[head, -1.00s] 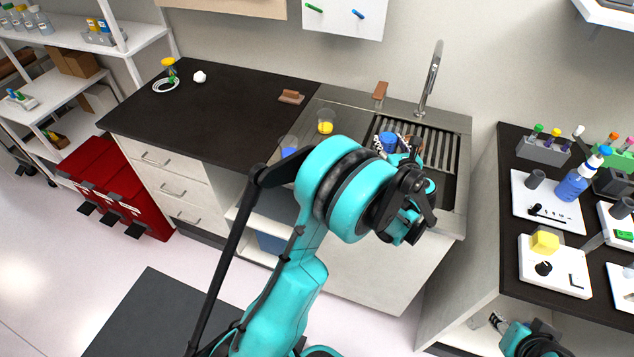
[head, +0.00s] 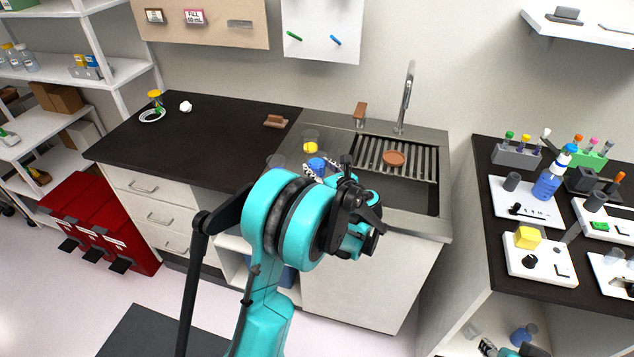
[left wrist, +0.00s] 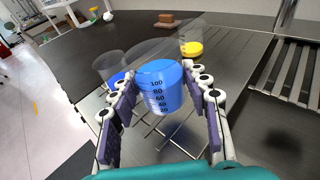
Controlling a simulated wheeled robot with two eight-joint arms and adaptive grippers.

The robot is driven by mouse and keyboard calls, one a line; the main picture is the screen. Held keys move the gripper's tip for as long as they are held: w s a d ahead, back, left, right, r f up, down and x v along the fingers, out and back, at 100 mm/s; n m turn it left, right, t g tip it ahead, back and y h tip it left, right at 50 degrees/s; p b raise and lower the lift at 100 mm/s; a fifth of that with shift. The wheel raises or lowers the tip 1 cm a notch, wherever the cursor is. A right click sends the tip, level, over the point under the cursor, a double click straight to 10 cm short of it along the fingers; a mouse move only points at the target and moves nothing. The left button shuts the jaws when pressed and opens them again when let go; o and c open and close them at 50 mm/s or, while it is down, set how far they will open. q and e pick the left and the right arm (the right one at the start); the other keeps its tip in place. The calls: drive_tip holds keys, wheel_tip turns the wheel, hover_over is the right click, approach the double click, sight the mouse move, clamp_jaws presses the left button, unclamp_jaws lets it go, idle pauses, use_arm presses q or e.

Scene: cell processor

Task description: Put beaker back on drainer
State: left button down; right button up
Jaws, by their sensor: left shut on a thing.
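My left gripper (head: 316,174) is shut on a clear graduated beaker with blue contents (head: 316,165). In the left wrist view, the beaker (left wrist: 158,88) sits between the two fingers (left wrist: 162,98), over the steel surface left of the sink. I cannot tell whether its base touches the steel. The drainer (head: 428,163) is the slatted rack over the sink, right of the gripper; it also shows in the left wrist view (left wrist: 285,88). A brown round piece (head: 394,158) lies on it. My right gripper (head: 488,347) shows only partly at the bottom edge.
A beaker with yellow contents (head: 310,147) stands just behind the held one. Another clear beaker with blue (left wrist: 113,78) stands to its left. The faucet (head: 406,98) rises behind the sink. The dark counter (head: 200,140) is mostly clear.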

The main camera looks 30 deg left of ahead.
use_arm(q)
drive_tip(key=shift+a+f, duration=0.2)
drive_tip(key=shift+a, duration=0.05)
drive_tip(key=shift+f+b, duration=1)
drive_tip(key=shift+f, duration=0.9)
drive_tip(key=shift+f, duration=0.2)
drive_tip(key=c, duration=0.8)
unclamp_jaws()
drive_tip(key=shift+o, duration=0.2)
drive_tip(key=shift+r, duration=0.1)
